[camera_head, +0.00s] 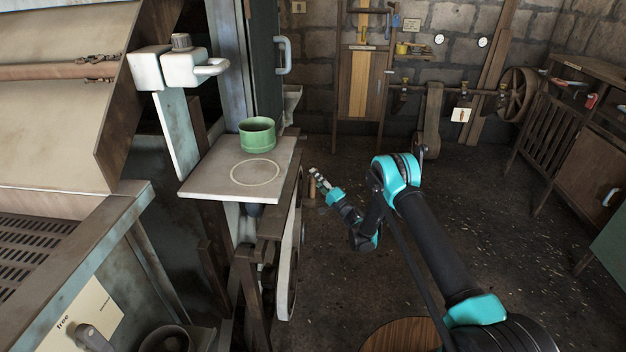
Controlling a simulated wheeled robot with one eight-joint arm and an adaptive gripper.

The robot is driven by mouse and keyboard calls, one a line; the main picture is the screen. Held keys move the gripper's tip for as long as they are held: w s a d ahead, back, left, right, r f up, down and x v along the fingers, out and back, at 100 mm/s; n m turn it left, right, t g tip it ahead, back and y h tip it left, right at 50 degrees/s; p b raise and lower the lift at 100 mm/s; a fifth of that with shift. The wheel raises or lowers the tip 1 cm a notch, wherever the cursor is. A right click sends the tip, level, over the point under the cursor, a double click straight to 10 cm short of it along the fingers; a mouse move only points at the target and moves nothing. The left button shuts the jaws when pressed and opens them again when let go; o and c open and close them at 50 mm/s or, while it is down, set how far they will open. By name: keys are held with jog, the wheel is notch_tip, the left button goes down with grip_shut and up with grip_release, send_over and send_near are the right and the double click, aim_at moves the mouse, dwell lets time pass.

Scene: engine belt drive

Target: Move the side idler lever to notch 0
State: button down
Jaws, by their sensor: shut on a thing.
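My gripper (315,176) is small in the view, at the right side of the machine, just beyond the pale table's right edge. Its fingers are shut on a small brown upright handle (312,189), which looks like the side idler lever. The fingertips and the handle overlap in the picture, so the exact grip is hard to see. The lever's lower part and its notches are hidden behind the machine's side, so I cannot tell which notch it stands in.
A green cup (257,134) stands on the pale table (215,180) behind a ring mark. Below the table, a large pale wheel (288,262) stands edge-on at the machine's side. A round wooden top (402,337) is at the bottom. The dark floor (480,200) to the right is mostly clear.

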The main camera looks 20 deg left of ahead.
jog(key=shift+r, duration=0.15)
jog(key=c, duration=1.2)
grip_release()
jog(key=shift+s, duration=0.1)
